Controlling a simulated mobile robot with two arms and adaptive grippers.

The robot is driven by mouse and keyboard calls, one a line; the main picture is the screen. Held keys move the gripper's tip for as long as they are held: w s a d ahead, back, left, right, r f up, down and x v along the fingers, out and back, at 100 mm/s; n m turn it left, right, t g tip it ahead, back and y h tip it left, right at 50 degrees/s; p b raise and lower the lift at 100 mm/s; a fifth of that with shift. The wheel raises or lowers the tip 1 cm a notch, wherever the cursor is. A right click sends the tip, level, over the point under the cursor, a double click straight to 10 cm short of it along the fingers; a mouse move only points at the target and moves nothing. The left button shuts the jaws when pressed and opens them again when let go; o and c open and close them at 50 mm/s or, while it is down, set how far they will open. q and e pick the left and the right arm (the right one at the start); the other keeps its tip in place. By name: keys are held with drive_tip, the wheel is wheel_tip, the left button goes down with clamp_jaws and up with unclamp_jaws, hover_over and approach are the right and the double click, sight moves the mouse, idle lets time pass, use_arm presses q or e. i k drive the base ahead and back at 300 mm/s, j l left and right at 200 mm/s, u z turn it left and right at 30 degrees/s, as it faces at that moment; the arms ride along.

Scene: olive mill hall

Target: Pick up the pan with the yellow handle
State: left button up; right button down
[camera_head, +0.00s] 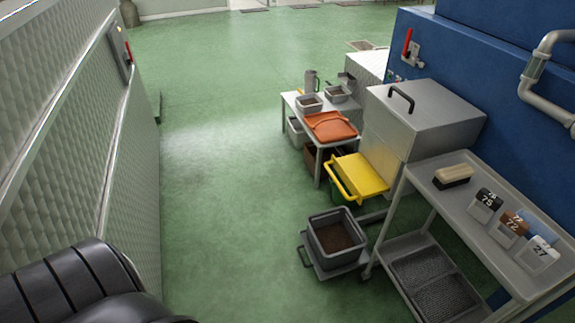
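No pan with a yellow handle can be made out for certain. A yellow tray-like piece (358,177) with a yellow bar handle on its left side juts from the front of a steel machine (425,112). A small bit of yellow (300,91) shows at the back of a low white table (289,101), mostly hidden behind grey pans (309,104). Neither of my grippers is in view.
An orange-red item (331,126) lies on the low table. A grey cart (480,225) at right holds numbered blocks and a brush. A quilted metal wall (75,130) bounds the left; green floor (220,170) between is clear.

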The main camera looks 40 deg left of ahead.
sight(307, 103)
drive_tip(key=u, duration=0.95)
